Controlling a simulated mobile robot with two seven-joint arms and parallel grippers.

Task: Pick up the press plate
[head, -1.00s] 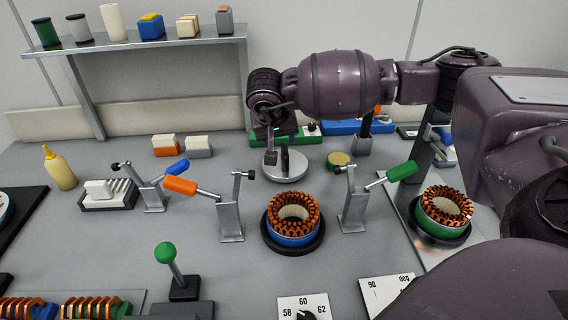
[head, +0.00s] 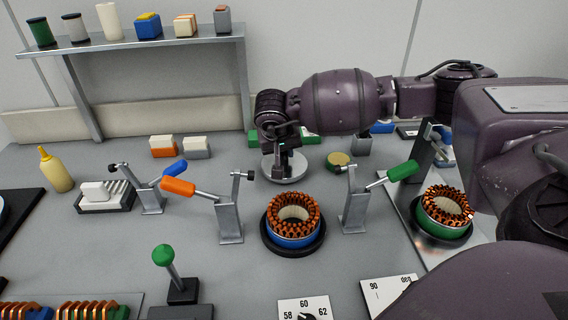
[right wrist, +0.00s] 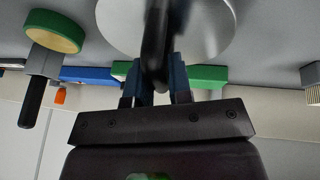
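The press plate (head: 296,172) is a round, light metal disc with an upright dark handle, lying on the bench in the middle back of the head view. My right gripper (head: 281,174) is above it, pointing down, and hides part of the disc and the handle. In the right wrist view the disc (right wrist: 212,28) is at the top. The dark handle (right wrist: 156,45) stands between the two fingers of my right gripper (right wrist: 157,78). The fingers look open around the handle; contact is hard to tell. My left gripper is not in view.
A blue-based stator (head: 291,238) stands in front of the plate, between clamps with orange (head: 178,187) and green (head: 402,170) handles. A round green-and-tan piece (head: 339,160) lies right of the plate. A green-based stator (head: 443,228) stands at the right.

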